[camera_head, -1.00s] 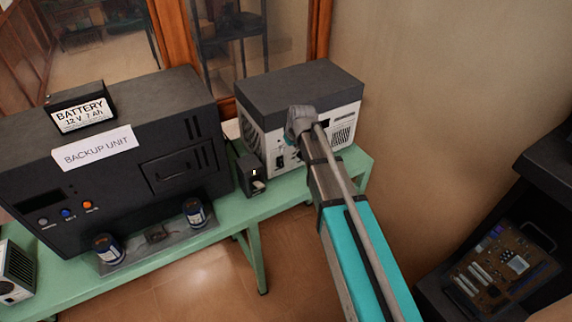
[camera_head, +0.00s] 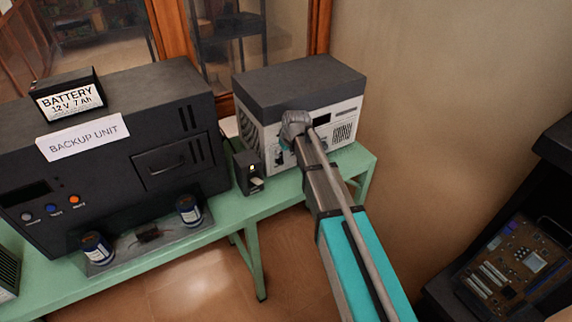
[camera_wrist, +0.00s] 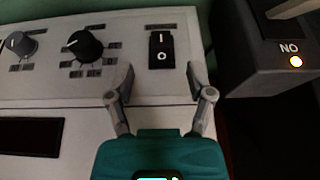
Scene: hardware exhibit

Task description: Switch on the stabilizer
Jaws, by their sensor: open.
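The stabilizer (camera_head: 262,92) is a pale box with a dark grey top at the right end of the green bench, I take it. In the wrist view its pale panel (camera_wrist: 45,110) carries a black rocker switch (camera_wrist: 161,53) marked with a line and a circle, a black knob (camera_wrist: 85,45) and a grey knob (camera_wrist: 18,45). My gripper (camera_wrist: 161,76) is open and empty, its two fingers on either side of the switch's lower end in the picture. Contact with the panel cannot be told. In the head view my arm hides part of the front, and the fingers are hard to make out.
A small dark box (camera_head: 244,176) stands left of the stabilizer. The large dark backup unit (camera_head: 165,115) stands further left with a battery (camera_head: 68,98) on top. A wall is at right.

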